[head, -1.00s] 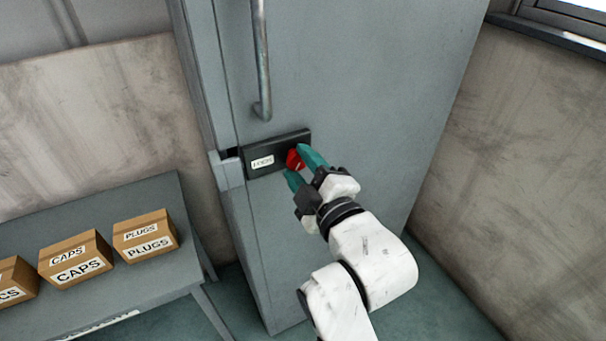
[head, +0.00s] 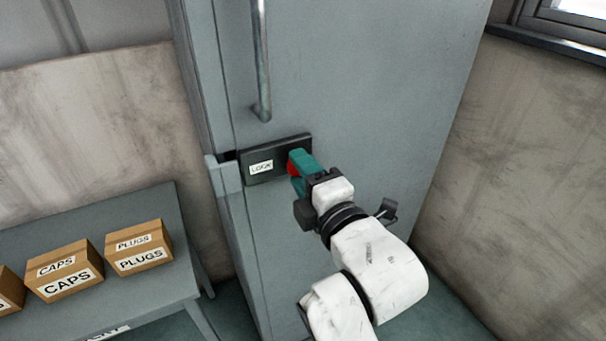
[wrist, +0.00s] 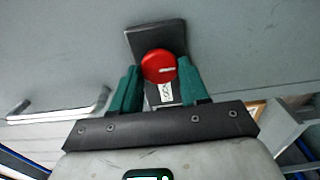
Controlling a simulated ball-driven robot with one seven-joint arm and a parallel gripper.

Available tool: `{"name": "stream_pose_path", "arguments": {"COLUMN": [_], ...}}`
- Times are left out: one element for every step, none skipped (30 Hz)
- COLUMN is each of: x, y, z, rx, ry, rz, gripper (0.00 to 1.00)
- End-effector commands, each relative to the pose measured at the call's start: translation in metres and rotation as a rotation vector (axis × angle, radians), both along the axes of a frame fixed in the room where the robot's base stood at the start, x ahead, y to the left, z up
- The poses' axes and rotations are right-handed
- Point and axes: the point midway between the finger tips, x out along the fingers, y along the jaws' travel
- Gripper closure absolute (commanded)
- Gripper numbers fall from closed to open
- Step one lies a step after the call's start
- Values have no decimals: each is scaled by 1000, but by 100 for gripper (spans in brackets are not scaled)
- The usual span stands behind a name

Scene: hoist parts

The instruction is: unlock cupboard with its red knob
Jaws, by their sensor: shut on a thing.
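The red knob (head: 293,167) sits at the right end of a black lock plate (head: 262,179) on the grey cupboard door (head: 370,80). A white label reading LOCK is on the plate. My gripper (head: 299,164) is shut on the knob, its teal fingers on either side of it and partly hiding it in the head view. In the wrist view the round knob (wrist: 158,66) shows between the two fingers, with a white mark pointing right. A pale metal piece (head: 222,178) stands at the door's left edge beside the plate. Whether a bolt is engaged I cannot tell.
A long metal door handle (head: 262,60) hangs above the lock. A grey table (head: 160,210) at the left carries a PLUGS box (head: 140,252), a CAPS box (head: 65,275) and part of another. A bare wall (head: 500,190) is at the right.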

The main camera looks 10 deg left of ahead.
Motion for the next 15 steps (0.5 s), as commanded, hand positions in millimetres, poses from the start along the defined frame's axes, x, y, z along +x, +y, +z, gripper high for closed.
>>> {"name": "stream_pose_path", "arguments": {"x": [0, 0, 0, 0, 0, 0, 0, 0, 0, 0, 0, 0, 0, 0, 0], "y": [1, 1, 1, 1, 1, 1, 1, 1, 1, 1, 1, 1, 1, 1, 1], "z": [-1, -1, -1, -1, -1, -1, -1, -1, -1, -1, -1, -1, -1, -1, -1], "rx": [-3, -4, -3, -3, -3, -3, -3, -3, -3, -3, -3, -2, -2, -2, -2], "ry": [1, 0, 1, 1, 1, 1, 1, 1, 1, 1, 1, 1, 1, 1, 1], "rz": [2, 2, 2, 2, 2, 2, 2, 2, 2, 2, 2, 2, 1, 1, 1], "gripper": [86, 86, 86, 86, 86, 86, 86, 86, 86, 54, 51, 47, 44, 41, 38]}}
